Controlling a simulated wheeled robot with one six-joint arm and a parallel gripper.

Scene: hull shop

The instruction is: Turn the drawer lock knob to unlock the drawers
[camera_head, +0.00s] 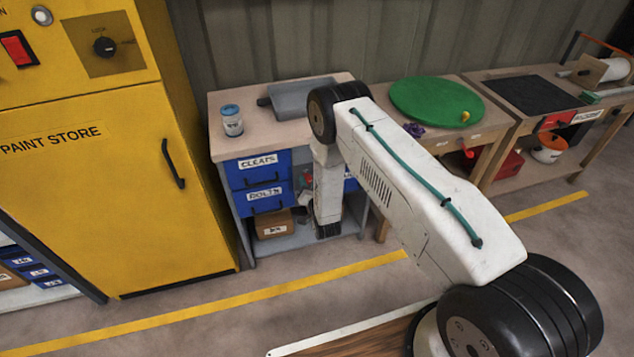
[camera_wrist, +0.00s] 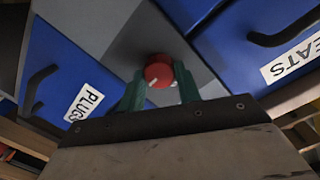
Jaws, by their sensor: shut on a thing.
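In the wrist view the red lock knob (camera_wrist: 158,70) sits on a grey panel between two blue drawer fronts. It has a pale mark on its face. My gripper (camera_wrist: 160,82) has its green fingers on either side of the knob, closed on it. The drawer marked PLUGS (camera_wrist: 75,75) is on the left and the one marked CLEATS (camera_wrist: 262,40) on the right, both looking shut. In the head view the CLEATS drawer (camera_head: 240,176) and BOLTS drawer (camera_head: 285,194) show on the workbench (camera_head: 225,112).
A tall yellow paint store cabinet (camera_head: 80,190) with a black knob (camera_head: 104,46) stands left of the bench. A table with a green disc (camera_head: 430,100) stands to the right.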

